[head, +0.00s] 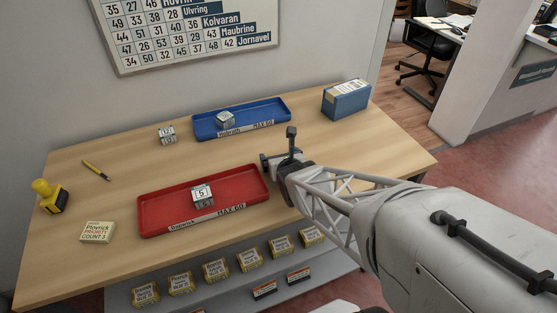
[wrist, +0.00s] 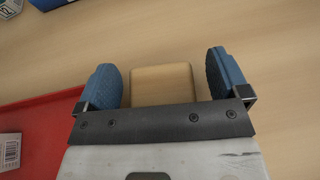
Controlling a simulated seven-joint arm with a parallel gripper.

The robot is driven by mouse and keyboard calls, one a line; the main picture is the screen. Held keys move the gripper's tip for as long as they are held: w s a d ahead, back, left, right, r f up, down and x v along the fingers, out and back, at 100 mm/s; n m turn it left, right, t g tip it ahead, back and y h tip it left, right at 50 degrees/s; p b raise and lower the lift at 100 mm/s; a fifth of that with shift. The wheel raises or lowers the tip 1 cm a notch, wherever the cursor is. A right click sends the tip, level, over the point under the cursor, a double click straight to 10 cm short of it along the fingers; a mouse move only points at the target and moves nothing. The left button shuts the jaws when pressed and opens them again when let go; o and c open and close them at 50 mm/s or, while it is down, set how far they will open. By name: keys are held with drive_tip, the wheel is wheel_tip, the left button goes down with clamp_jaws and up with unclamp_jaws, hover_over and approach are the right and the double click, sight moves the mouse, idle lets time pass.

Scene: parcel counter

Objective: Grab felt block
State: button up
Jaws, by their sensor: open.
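A tan block with rounded edges (wrist: 162,85), apparently the felt block, lies on the wooden counter in the wrist view. It sits between the two blue finger pads of my gripper (wrist: 166,75), with a gap on each side. Its near part is hidden behind the gripper's dark bar. In the head view my gripper (head: 278,152) is open at the right end of the red tray, and the block cannot be made out there.
The red tray (head: 150,212) holds a grey cube (head: 202,195) and lies left of my gripper. A blue tray (head: 270,107) with another cube and a blue box (head: 346,100) stand behind. A stamp (head: 49,196) is far left.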

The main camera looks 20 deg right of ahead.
drive_tip(key=c, duration=1)
drive_tip(key=shift+r, duration=0.2)
drive_tip(key=shift+r, duration=0.5)
wheel_tip(320, 180, up, 2)
drive_tip(key=shift+r, duration=0.25)
drive_tip(key=s, duration=0.5)
drive_tip(key=s+a, duration=0.1)
drive_tip(key=s, duration=0.4)
drive_tip(key=s+a+r, duration=0.1)
drive_tip(key=s, duration=0.5)
drive_tip(key=shift+r, duration=0.1)
drive_tip(key=shift+w, duration=0.1)
